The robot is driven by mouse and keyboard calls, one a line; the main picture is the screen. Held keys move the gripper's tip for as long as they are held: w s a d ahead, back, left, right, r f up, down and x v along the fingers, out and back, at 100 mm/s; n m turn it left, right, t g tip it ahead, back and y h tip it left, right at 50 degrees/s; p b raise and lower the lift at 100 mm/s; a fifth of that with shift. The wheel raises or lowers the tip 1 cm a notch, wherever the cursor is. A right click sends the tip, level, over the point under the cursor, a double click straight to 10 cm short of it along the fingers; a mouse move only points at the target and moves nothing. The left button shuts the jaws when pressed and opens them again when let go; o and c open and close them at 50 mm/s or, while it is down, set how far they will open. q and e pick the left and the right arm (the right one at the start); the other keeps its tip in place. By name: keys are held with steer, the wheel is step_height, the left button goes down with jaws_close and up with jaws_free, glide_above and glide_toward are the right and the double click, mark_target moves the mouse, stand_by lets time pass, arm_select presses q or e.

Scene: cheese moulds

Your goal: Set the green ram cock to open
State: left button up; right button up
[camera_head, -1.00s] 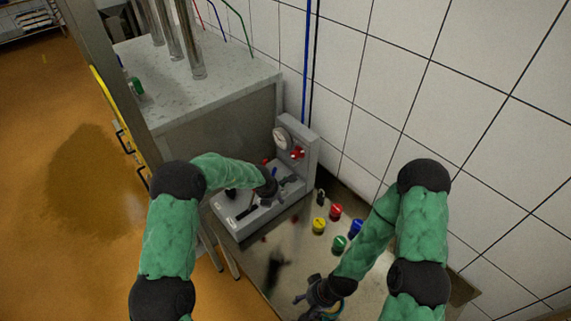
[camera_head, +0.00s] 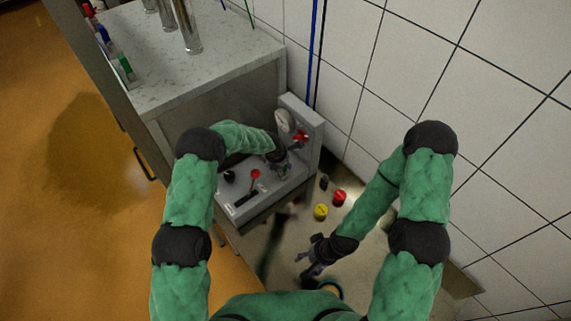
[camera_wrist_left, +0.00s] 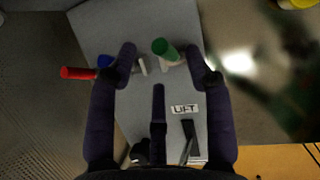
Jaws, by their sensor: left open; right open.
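The green ram cock (camera_wrist_left: 163,47) has a round green handle and sits on the grey console (camera_head: 312,150). In the left wrist view it lies between my left gripper's (camera_wrist_left: 160,54) open fingertips, near their ends; I cannot tell whether they touch it. Its handle tilts up and left. A blue cock (camera_wrist_left: 104,62) and a red cock (camera_wrist_left: 78,72) stand left of it, the blue one partly behind the left finger. In the head view the left gripper hides much of the green cock. My right gripper (camera_head: 310,270) is open and empty over the metal table.
A LIFT label (camera_wrist_left: 185,109) and a black lever (camera_wrist_left: 188,135) are on the console. It also carries a gauge (camera_head: 284,120) and red valve (camera_head: 300,136). Yellow (camera_head: 321,212) and red (camera_head: 339,197) knob-like pieces stand on the table (camera_head: 285,245). A tiled wall bounds the right.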

mark_target(285, 168)
arm_select(q)
steer(key=shift+x, duration=2.55)
steer(key=shift+p, duration=0.3)
jaws_close()
